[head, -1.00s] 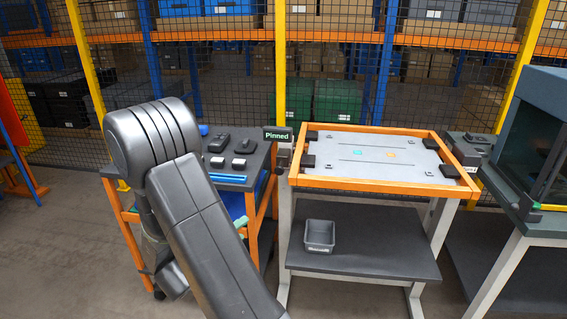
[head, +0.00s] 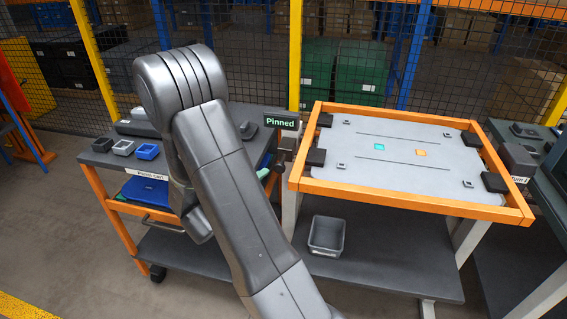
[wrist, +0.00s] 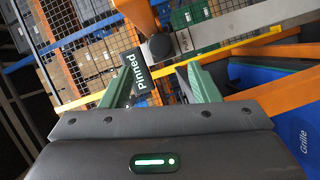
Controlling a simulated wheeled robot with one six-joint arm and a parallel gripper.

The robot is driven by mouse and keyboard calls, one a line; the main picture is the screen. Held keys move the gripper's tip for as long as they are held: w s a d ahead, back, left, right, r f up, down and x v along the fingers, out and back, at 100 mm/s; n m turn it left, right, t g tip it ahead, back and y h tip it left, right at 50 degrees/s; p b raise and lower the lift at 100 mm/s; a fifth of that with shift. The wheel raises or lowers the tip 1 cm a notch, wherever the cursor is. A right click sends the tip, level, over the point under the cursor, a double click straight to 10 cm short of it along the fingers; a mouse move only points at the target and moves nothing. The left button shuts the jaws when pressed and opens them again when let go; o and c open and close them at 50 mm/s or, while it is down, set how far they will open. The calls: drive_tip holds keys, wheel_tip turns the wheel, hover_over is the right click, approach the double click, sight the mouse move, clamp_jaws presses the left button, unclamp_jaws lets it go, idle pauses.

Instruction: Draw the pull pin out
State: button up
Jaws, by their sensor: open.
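A dark round knob (wrist: 160,46), which looks like the pull pin's head, shows in the wrist view beside an orange post. It lies beyond my gripper (wrist: 158,82), roughly between the two green fingers and apart from them. The fingers are spread with nothing between them. A sign reading "Pinned" (wrist: 133,76) shows by the left finger. In the head view the same sign (head: 282,122) stands at the left corner of the orange-framed table (head: 415,199). A dark part below the sign may be the pin. My arm hides the gripper there.
A dark-topped cart (head: 98,158) with small trays stands left of the table, partly behind my arm. A grey bin (head: 327,235) sits on the table's lower shelf. A wire mesh fence (head: 240,70) runs behind. Bare floor shows at the lower left.

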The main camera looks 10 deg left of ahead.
sight(278, 169)
drive_tip(key=p+x, duration=0.1)
drive_tip(key=x, duration=1)
drive_tip(key=shift+w+d, duration=0.15)
drive_tip(key=shift+w, duration=0.25)
